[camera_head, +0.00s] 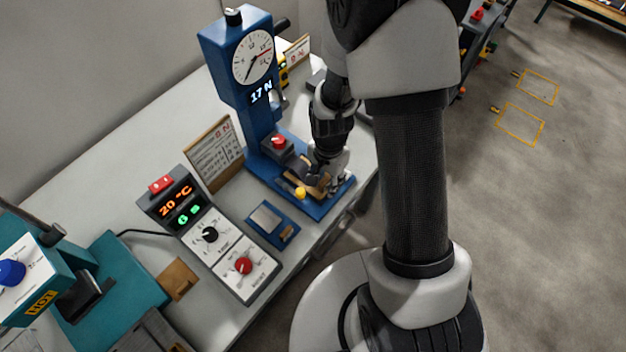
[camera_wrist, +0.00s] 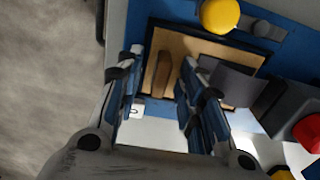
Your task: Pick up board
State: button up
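A tan wooden board (camera_wrist: 215,52) with a dark edge lies on the blue base of the press in the wrist view. A raised brown strip (camera_wrist: 162,75) like a handle stands on it. In the head view, part of the board (camera_head: 318,187) shows below my gripper (camera_head: 326,178), which hides the rest. In the wrist view, my gripper (camera_wrist: 158,90) is open, its two blue-padded fingers on either side of the brown strip with visible gaps. I cannot tell how far the fingertips are above the board.
The blue press (camera_head: 262,110) with a dial rises beside my gripper. A yellow knob (camera_wrist: 220,15) is close to the board, and a red button (camera_head: 278,142) sits on the press. A control box (camera_head: 208,235) and a small blue scale-like device (camera_head: 270,222) stand to the left.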

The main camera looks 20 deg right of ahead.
jog(key=shift+c, duration=0.5)
grip_shut()
